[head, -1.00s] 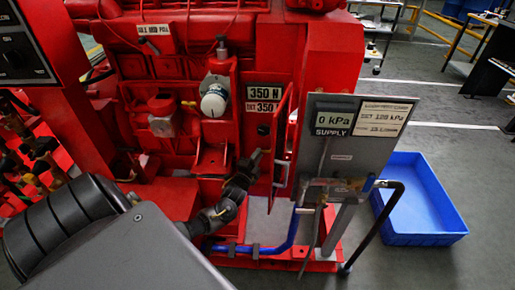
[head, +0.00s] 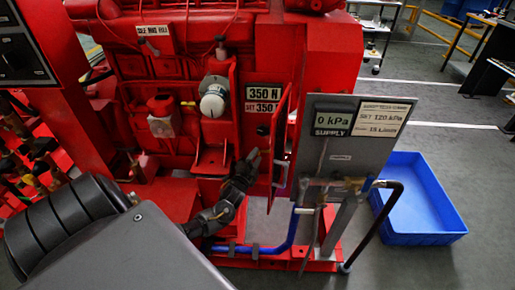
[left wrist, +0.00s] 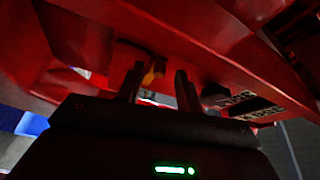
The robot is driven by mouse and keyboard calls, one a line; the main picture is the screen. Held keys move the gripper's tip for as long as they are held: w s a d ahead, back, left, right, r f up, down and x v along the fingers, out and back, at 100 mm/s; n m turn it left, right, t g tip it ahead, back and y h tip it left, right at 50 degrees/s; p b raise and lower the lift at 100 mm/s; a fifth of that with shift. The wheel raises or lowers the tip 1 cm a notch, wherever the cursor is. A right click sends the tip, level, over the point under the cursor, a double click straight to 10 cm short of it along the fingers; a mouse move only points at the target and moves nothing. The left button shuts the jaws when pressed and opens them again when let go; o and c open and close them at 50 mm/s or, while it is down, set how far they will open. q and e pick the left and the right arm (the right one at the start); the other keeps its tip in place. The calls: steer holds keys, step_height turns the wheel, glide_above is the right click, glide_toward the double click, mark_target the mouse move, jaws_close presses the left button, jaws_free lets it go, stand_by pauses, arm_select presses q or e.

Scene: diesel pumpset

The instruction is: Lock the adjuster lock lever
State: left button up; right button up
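My left gripper (head: 254,157) reaches in from the left, low in front of the red engine, below the 350 N label (head: 263,93). In the left wrist view its two fingers (left wrist: 160,88) stand apart with a gap between them. A small yellow-brown piece (left wrist: 154,73) shows between and beyond the fingers; it may be the lock lever, but I cannot tell whether they touch it. A dark round knob (head: 263,130) sits under the label, above the gripper. The lever is not clear in the head view. My right gripper is not in view.
A narrow red upright panel (head: 282,140) stands just right of the gripper. The supply gauge board (head: 335,118) and a blue hose (head: 290,235) are further right. A blue bin (head: 425,200) lies on the floor. A white filter (head: 213,100) is above.

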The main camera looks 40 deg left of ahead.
arm_select(q)
steer(key=r+v, duration=0.1)
steer(key=v, duration=0.8)
steer(key=shift+s+f+p, duration=0.3)
steer(key=shift+f+p, duration=0.05)
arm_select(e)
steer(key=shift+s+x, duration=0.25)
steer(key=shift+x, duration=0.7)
arm_select(q)
steer(key=shift+d, duration=0.15)
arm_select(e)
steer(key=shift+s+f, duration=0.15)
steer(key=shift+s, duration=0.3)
